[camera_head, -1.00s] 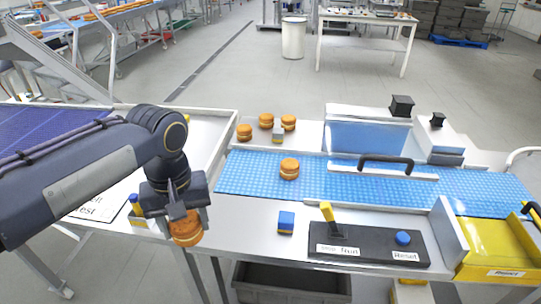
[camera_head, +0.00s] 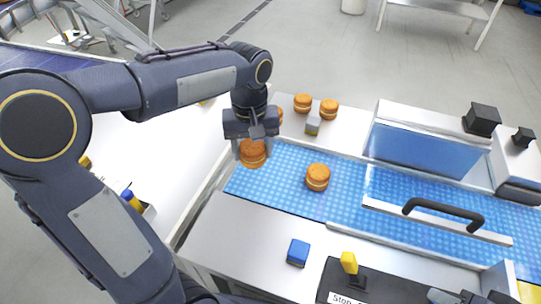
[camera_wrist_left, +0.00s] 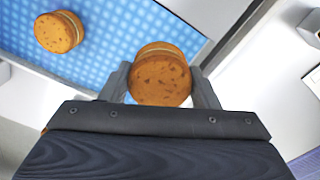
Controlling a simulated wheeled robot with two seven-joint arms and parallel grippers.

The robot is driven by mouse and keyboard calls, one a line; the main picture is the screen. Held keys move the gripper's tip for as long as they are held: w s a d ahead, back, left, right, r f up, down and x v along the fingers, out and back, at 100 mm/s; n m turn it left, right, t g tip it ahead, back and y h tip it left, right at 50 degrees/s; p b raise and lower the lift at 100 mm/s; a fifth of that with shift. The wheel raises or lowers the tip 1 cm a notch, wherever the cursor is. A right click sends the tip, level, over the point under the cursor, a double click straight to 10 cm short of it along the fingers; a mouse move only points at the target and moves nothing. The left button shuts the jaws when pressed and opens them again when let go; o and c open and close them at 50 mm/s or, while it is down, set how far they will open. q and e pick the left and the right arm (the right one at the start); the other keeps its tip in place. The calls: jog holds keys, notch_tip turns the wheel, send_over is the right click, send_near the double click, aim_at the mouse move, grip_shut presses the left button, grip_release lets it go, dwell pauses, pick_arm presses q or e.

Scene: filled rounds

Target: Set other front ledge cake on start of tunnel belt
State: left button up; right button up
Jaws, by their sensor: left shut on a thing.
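My left gripper (camera_head: 252,136) is shut on an orange-brown filled cake (camera_head: 252,154). It holds the cake over the left end of the blue tunnel belt (camera_head: 280,195), near the far corner. In the left wrist view the held cake (camera_wrist_left: 160,76) sits between the fingers beside the belt's edge. I cannot tell whether it touches the belt. Another cake (camera_head: 317,177) lies on the belt to its right, apart from it; it also shows in the left wrist view (camera_wrist_left: 58,32). A dark grey part at the bottom right edge may be my right gripper, cut off by the frame.
Behind the belt, cakes (camera_head: 302,102) stand on the back ledge, one partly hidden by my gripper, near a grey block (camera_head: 313,125). The clear tunnel cover (camera_head: 410,150) and black handle (camera_head: 443,211) lie right. A blue block (camera_head: 298,252) and yellow switch (camera_head: 349,262) are in front.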

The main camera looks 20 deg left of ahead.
pick_arm(q)
send_over(267, 168)
notch_tip(267, 168, down, 6)
jog(key=shift+s+f, duration=0.1)
jog(key=shift+f, duration=1.7)
jog(key=shift+f, duration=0.1)
jog(key=shift+f, duration=0.15)
jog(key=o, duration=0.7)
